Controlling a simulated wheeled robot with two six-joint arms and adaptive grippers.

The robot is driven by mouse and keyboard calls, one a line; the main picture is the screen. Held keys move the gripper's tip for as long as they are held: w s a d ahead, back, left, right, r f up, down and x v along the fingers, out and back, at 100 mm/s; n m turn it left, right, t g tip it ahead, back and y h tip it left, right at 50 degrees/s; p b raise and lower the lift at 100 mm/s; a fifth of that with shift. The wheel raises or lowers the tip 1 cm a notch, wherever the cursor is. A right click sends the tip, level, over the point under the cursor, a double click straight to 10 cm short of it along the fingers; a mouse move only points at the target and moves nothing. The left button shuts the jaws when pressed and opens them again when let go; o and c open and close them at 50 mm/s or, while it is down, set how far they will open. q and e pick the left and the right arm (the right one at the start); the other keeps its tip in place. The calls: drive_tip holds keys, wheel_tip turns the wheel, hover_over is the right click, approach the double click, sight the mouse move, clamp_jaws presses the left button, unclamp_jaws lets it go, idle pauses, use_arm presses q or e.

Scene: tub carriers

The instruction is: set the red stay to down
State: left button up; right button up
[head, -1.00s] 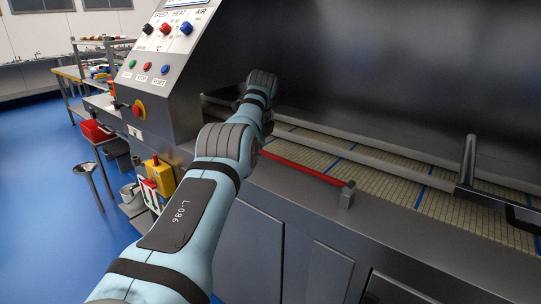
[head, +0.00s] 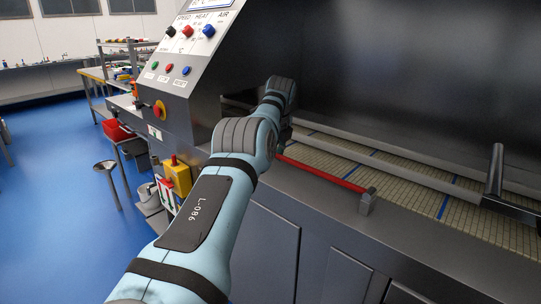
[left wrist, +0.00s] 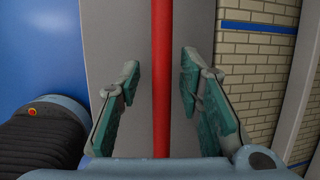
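The red stay (head: 322,172) is a long thin red bar lying low along the front ledge of the dark machine. Its right end sits at a small grey bracket (head: 367,203); its left end is hidden behind my left arm. In the left wrist view the stay (left wrist: 162,110) runs straight up the picture between the fingers of my left gripper (left wrist: 160,66). The gripper is open, with a gap on both sides of the stay. In the head view the gripper is mostly hidden behind my arm. My right gripper is in neither view.
A control panel (head: 180,60) with knobs and buttons stands left of the stay. Behind the stay are grey rails and a tan mesh belt (head: 415,190) with blue stripes. A black handle (head: 495,172) stands at the right. Blue floor is open at the left.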

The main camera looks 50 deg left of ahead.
use_arm(q)
drive_tip(key=v, duration=1.2)
drive_tip(key=shift+a, duration=0.1)
